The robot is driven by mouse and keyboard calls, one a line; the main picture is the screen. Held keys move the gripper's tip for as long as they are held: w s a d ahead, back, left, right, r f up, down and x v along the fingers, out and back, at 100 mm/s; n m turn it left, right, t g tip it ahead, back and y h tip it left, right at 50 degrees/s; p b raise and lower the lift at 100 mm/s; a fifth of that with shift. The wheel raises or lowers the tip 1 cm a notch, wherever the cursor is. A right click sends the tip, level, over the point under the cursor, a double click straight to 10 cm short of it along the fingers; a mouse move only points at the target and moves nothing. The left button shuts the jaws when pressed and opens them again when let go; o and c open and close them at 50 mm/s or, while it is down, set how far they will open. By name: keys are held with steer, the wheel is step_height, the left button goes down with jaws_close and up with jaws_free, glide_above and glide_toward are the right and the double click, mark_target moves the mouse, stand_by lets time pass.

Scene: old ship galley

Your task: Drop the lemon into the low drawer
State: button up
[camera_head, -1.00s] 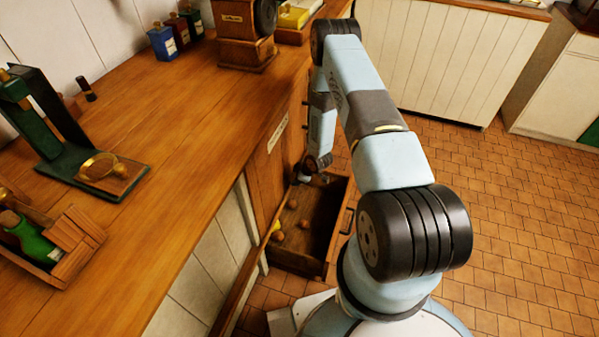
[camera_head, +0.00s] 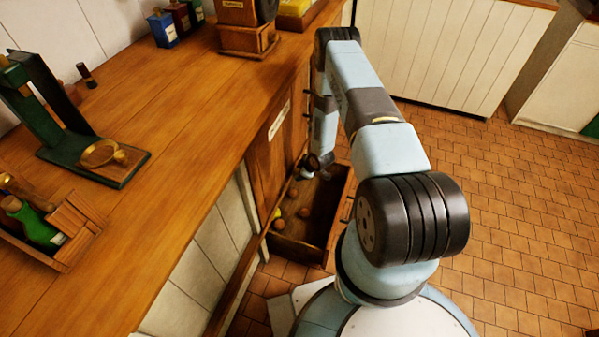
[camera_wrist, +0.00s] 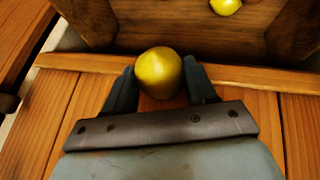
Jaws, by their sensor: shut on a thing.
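The yellow lemon (camera_wrist: 159,73) is in my gripper (camera_wrist: 160,82), clasped between its two dark fingers in the wrist view. The low drawer (camera_head: 334,222) stands pulled out from the cabinet below the counter. Several round brownish items and a yellow one (camera_head: 276,213) lie in its left part. My gripper (camera_head: 303,172) is low by the cabinet face, over or near the far left end of the drawer in the head view. The held lemon is not clear there. A second yellow fruit (camera_wrist: 226,5) shows at the top of the wrist view.
The wooden counter (camera_head: 180,130) runs along the left. It bears a grinder (camera_head: 247,38), a green stand (camera_head: 60,140) and a crate (camera_head: 62,258) with a green bottle. The tiled floor (camera_head: 500,210) to the right is clear.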

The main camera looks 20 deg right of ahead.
steer(key=shift+a, duration=0.1)
steer(key=o, duration=1.2)
steer(key=v, duration=1.3)
steer(key=shift+s+r, duration=0.2)
steer(key=shift+r, duration=0.05)
